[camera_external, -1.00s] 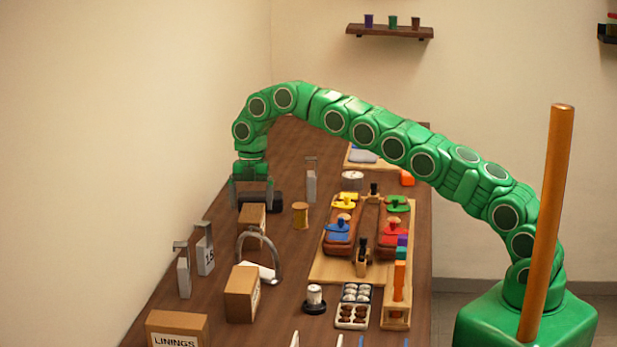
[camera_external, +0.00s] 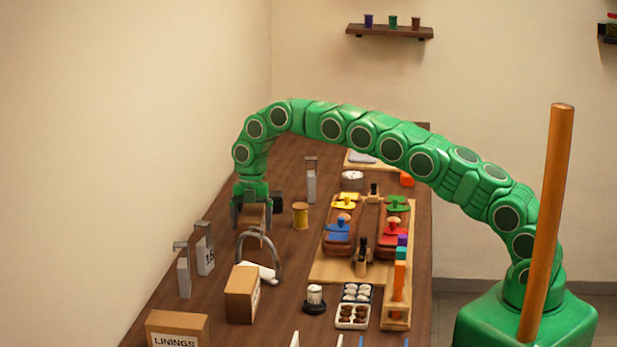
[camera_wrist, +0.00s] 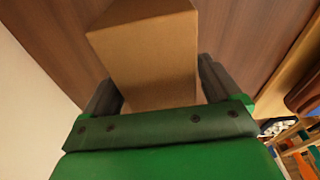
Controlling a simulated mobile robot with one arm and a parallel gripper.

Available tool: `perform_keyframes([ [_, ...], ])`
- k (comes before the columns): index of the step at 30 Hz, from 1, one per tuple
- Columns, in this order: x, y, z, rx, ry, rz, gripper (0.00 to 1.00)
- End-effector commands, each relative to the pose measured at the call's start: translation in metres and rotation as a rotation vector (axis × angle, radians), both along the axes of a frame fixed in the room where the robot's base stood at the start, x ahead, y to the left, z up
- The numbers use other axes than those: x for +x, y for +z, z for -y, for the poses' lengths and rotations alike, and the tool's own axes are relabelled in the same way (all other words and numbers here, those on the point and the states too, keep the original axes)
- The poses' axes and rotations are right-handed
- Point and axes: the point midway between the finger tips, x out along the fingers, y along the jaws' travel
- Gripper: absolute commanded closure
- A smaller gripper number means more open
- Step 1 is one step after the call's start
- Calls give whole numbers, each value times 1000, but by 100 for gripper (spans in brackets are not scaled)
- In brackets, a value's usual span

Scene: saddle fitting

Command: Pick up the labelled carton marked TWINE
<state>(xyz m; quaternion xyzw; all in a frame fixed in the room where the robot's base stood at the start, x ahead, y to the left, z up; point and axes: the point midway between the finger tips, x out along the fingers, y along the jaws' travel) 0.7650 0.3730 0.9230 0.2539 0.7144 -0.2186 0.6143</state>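A small brown carton (camera_external: 252,218) stands on the bench under my wrist, behind a grey metal hoop. No TWINE lettering is readable on it. My gripper (camera_external: 251,223) is lowered over it, pointing down, with one finger at each side. In the wrist view the carton (camera_wrist: 148,55) sits between the two dark fingers (camera_wrist: 158,88). The fingers look spread, with no clear contact on the carton. A larger carton (camera_external: 242,294) stands nearer the camera, its side label unreadable. Another carton (camera_external: 177,327) at the front reads LININGS.
The grey hoop (camera_external: 276,258) with a white roll stands just in front of the small carton. A yellow spool (camera_external: 300,215) is to its right. Weights (camera_external: 205,252) stand to the left. A wooden board (camera_external: 325,265) with saddle parts fills the right.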

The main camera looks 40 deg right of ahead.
Motion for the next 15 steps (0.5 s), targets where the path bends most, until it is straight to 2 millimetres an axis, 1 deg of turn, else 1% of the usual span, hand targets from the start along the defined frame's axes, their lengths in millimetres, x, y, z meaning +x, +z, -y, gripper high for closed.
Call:
perform_keyframes([
  [1, 0, 0, 0, 0, 0, 0, 18],
  [11, 0, 0, 0, 0, 0, 0, 69],
  [15, 0, 0, 0, 0, 0, 0, 69],
])
